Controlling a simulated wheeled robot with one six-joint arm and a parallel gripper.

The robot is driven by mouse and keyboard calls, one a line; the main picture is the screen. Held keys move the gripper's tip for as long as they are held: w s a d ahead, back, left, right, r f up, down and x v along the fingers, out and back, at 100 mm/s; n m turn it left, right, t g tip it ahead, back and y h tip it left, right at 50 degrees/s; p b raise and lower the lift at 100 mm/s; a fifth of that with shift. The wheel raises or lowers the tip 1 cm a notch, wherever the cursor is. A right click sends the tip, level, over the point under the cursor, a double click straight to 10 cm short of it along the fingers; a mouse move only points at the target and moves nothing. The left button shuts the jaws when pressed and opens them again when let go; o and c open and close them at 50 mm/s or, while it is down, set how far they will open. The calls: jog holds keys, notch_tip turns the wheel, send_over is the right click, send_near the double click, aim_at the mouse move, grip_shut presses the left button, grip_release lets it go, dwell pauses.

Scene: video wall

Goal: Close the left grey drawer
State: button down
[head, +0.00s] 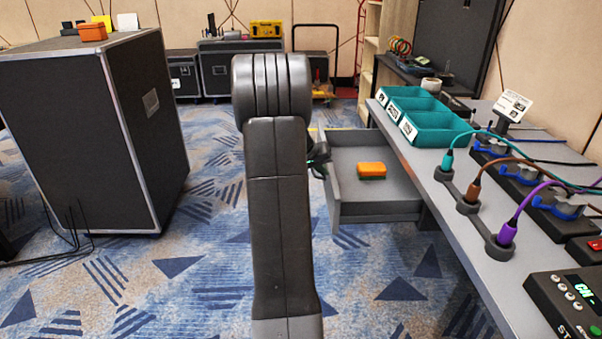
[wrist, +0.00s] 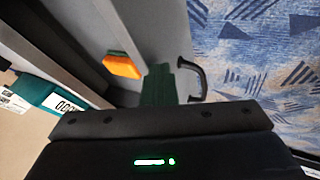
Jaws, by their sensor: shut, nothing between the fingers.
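The grey drawer (head: 378,208) is pulled out from under the right-hand table in the head view. Its front panel faces left, and an orange block with green on it (head: 371,170) lies inside. In the wrist view, the drawer's black curved handle (wrist: 201,80) stands out from the front panel, and the orange block (wrist: 122,66) shows inside. My gripper (wrist: 160,72) is shut and empty, over the drawer front beside the handle; contact cannot be told. In the head view my arm hides most of the gripper.
Teal bins (head: 425,118) and plugged cables stand on the grey table (head: 420,165). A large black case (head: 95,130) stands at the left. Patterned carpet (head: 205,265) is clear between the case and the drawer.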

jog(key=d+p, duration=0.2)
jog(key=d, duration=1.8)
jog(key=shift+d, duration=0.15)
